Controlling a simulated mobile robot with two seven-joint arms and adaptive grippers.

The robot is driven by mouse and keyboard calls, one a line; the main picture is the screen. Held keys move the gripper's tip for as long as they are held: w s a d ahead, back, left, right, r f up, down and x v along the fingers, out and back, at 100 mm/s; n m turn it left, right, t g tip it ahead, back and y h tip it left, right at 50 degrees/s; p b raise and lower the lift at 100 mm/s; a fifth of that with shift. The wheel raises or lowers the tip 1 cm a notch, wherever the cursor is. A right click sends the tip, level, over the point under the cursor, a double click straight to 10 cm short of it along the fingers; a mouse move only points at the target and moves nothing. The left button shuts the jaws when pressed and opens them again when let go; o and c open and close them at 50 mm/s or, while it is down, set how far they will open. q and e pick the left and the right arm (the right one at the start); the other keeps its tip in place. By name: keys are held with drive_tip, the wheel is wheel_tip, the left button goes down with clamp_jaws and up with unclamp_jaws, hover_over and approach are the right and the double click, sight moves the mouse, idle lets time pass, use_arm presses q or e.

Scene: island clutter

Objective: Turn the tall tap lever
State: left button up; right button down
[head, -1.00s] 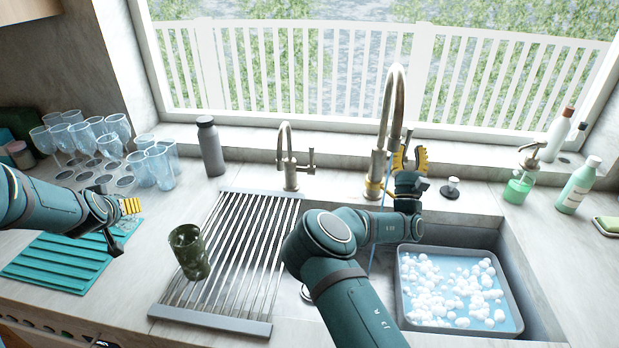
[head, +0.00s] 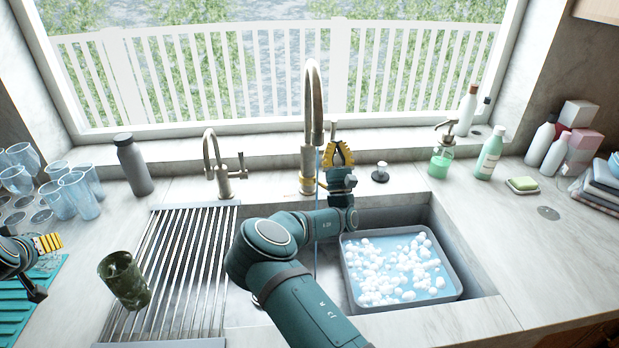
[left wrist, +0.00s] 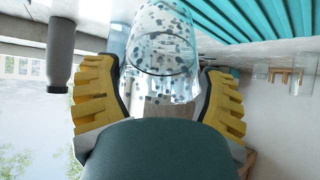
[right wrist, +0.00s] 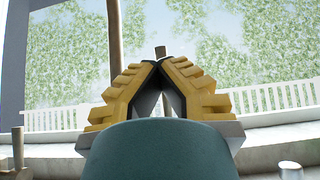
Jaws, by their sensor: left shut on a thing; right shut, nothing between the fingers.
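The tall tap (head: 313,95) stands behind the sink, with a thin stream of water (head: 316,245) falling from its spout. Its lever (right wrist: 160,51) appears as a short post just beyond my right fingertips in the right wrist view; contact cannot be told. My right gripper (head: 338,143) is shut and empty, close beside the tap on its right. My left gripper (head: 48,243) is at the far left, shut on a clear speckled glass (left wrist: 162,45), which shows between its fingers in the left wrist view.
A short tap (head: 218,165) and a grey bottle (head: 133,165) stand left of the tall tap. A dark green glass (head: 125,280) is by the drying rack (head: 215,212). A basin with foam (head: 455,292) sits in the sink. Soap bottles (head: 490,153) stand at right.

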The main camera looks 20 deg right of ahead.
sight(334, 129)
drive_tip(key=shift+w+d+r+g+y, duration=0.15)
drive_tip(key=shift+w+r+g+y, duration=0.15)
drive_tip(key=shift+w+r+g, duration=0.5)
drive_tip(key=shift+s+f+g, duration=0.15)
drive_tip(key=shift+s+g, duration=0.05)
drive_tip(key=shift+g, duration=0.1)
drive_tip(key=shift+w+d+r+g, duration=0.1)
drive_tip(key=shift+w+r+g, duration=0.4)
drive_tip(key=shift+g, duration=0.3)
drive_tip(key=shift+w+d+f+g+y, duration=0.1)
drive_tip(key=shift+w+g+y, duration=0.05)
drive_tip(key=shift+g+y, duration=0.15)
